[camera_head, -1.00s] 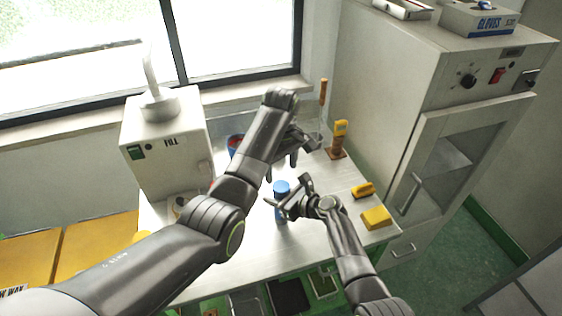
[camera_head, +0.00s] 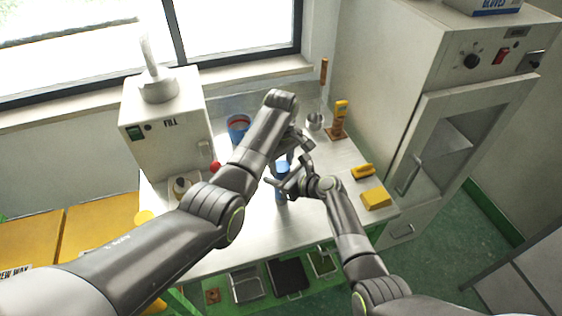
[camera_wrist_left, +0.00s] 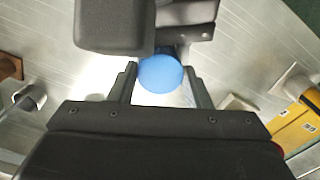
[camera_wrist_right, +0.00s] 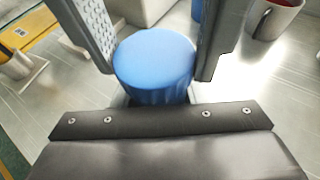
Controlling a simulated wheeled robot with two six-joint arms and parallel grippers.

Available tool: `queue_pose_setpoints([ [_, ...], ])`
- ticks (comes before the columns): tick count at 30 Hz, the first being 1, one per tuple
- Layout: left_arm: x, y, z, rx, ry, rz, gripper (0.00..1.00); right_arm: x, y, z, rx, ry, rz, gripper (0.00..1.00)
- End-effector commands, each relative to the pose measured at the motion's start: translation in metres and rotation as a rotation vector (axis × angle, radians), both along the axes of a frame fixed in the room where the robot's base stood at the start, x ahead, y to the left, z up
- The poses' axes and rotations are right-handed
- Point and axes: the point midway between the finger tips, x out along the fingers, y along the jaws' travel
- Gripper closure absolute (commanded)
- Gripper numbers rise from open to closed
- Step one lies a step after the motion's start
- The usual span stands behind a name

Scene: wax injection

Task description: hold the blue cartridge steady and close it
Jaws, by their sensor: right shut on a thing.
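The blue cartridge (camera_head: 281,197) stands upright on the metal worktop, with its round blue top in the left wrist view (camera_wrist_left: 160,74) and the right wrist view (camera_wrist_right: 154,60). My right gripper (camera_head: 286,181) is shut on the cartridge from the front right, one finger on each side. My left gripper (camera_head: 284,158) is directly above the top, pointing down. Its two fingers stand on either side of the blue top with visible gaps, so it is open. The fingers partly hide the cartridge in the head view.
A metal cup (camera_head: 315,121), a yellow clamp (camera_head: 363,171) and a yellow block (camera_head: 376,198) are at the right. A grey cabinet (camera_head: 430,110) bounds the right side.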

Motion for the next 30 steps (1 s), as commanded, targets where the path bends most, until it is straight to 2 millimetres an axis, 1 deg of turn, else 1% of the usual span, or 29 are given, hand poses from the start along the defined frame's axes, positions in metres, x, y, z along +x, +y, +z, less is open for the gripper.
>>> queue_pose_setpoints([
  [1, -0.0001, 0.0000, 0.0000, 0.001, 0.001, 0.000, 0.68, 0.0003, -0.0005, 0.0000, -0.001, -0.001, -0.001, 1.00],
  [3, -0.0001, 0.0000, 0.0000, 0.001, 0.001, 0.000, 0.77, 0.0003, -0.0005, 0.0000, -0.001, -0.001, -0.001, 1.00],
  [5, -0.0001, 0.0001, 0.0001, 0.001, 0.001, 0.000, 0.84, 0.0003, -0.0005, 0.0000, -0.001, -0.001, -0.001, 1.00],
  [8, -0.0001, 0.0002, 0.0001, 0.001, 0.001, -0.015, 0.84, 0.0004, -0.0006, 0.0000, -0.001, -0.001, -0.001, 1.00],
  [15, -0.0002, 0.0002, -0.0001, 0.001, 0.001, -0.225, 0.84, 0.0004, -0.0006, 0.0000, -0.001, -0.001, -0.001, 1.00],
  [18, -0.0001, 0.0003, -0.0001, 0.001, 0.001, -0.276, 0.84, 0.0004, -0.0007, 0.0000, -0.001, -0.001, -0.001, 1.00],
  [26, -0.0002, 0.0004, -0.0002, 0.001, 0.001, -0.284, 0.84, 0.0004, -0.0007, 0.0000, -0.001, -0.001, -0.001, 1.00],
  [27, -0.0002, 0.0004, -0.0002, 0.001, 0.001, -0.284, 0.54, 0.0004, -0.0007, 0.0000, -0.001, -0.001, -0.001, 1.00],
  [30, -0.0001, 0.0004, -0.0002, 0.001, 0.001, -0.283, 0.41, 0.0004, -0.0007, 0.0000, -0.001, -0.001, -0.001, 1.00],
])
